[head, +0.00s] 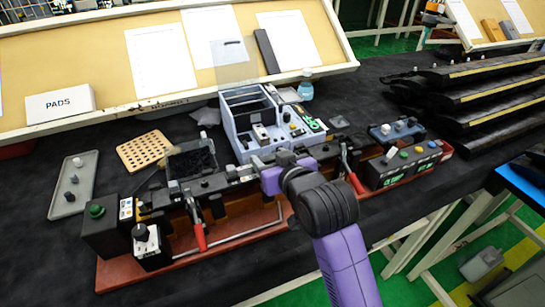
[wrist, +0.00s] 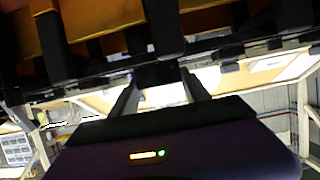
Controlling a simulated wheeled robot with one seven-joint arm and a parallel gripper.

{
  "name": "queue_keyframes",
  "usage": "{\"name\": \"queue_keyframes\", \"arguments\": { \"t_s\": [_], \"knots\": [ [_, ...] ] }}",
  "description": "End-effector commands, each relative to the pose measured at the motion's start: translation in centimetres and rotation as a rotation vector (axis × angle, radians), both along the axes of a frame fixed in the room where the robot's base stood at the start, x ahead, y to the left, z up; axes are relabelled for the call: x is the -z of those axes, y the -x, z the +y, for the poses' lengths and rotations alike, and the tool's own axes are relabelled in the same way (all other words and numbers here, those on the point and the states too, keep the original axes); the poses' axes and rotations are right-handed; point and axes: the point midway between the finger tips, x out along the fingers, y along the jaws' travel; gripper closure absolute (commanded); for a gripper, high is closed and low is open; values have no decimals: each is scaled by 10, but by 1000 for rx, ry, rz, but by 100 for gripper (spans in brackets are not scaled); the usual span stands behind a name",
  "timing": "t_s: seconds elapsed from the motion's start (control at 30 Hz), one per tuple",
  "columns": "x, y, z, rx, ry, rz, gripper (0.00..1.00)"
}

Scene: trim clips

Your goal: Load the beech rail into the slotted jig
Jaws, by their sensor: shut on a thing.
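The slotted jig (head: 245,233) stands on a reddish-brown base across the middle of the head view, with black supports and two red-handled levers. My gripper (head: 268,178) is low over the jig's middle, at its long dark bar. In the wrist view my gripper (wrist: 158,92) is shut on a dark piece (wrist: 158,73), beside a long dark bar that crosses the picture. Orange-tan wood faces (wrist: 110,12) show behind black posts at the top. I cannot tell for sure which wood is the beech rail, or whether it is seated; my wrist hides part of the jig.
A grey-blue tray unit (head: 243,110) and a perforated tan block (head: 145,150) stand behind the jig. A grey tray (head: 73,186) lies left. Control boxes (head: 405,165) sit at the jig's right end. Stacked dark rails (head: 480,85) fill the right side. The dark cloth at front left is clear.

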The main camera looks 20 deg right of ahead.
Motion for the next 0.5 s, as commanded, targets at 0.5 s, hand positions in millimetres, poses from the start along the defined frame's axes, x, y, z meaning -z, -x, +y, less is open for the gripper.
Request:
{"name": "queue_keyframes", "arguments": {
  "t_s": [0.5],
  "knots": [
    [0,0,10,-1,0,-2,100]
  ]
}}
